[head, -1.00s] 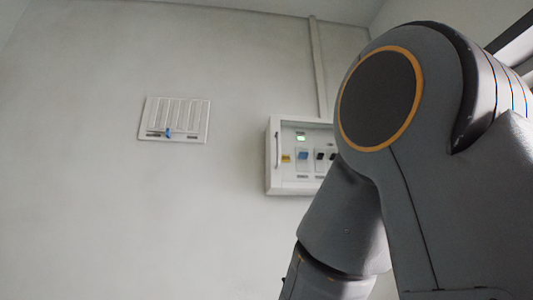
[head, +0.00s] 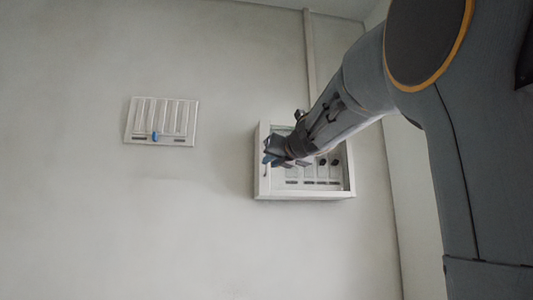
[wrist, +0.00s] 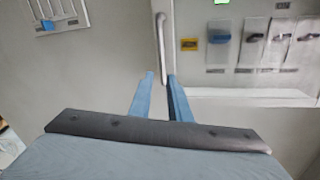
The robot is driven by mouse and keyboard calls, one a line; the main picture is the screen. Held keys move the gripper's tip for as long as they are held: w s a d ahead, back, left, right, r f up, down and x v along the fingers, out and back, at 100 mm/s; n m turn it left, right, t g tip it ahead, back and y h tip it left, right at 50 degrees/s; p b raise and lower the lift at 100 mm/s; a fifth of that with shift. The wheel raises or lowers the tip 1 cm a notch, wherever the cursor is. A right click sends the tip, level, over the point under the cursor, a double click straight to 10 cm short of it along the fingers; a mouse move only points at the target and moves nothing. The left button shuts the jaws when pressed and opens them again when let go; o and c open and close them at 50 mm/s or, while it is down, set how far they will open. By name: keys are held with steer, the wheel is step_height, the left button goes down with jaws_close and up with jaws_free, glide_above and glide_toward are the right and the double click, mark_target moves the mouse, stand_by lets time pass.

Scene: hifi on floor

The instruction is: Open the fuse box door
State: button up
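The white fuse box (head: 305,193) is on the wall, with its door shut as far as I can tell. Its upright grey door handle (wrist: 160,50) is at the left edge of the door in the wrist view. Its lower part shows in the head view (head: 265,172). My gripper (wrist: 161,74) is open, with two blue fingers pointing at the handle. The handle's lower end appears between the fingertips; I cannot tell whether they touch it. In the head view my gripper (head: 272,153) is in front of the box's left side and hides part of it.
A white slotted panel (head: 162,121) with a blue slider is on the wall left of the box; its lower part also shows in the wrist view (wrist: 60,24). The wall between them is bare. A vertical conduit (head: 309,55) runs above the box.

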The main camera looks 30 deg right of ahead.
step_height(320, 180, up, 4)
steer(key=s+n, duration=0.2)
steer(key=p, duration=0.3)
glide_above(267, 168)
steer(key=shift+w+d+n, duration=0.15)
steer(key=shift+w+n, duration=0.15)
jaws_close()
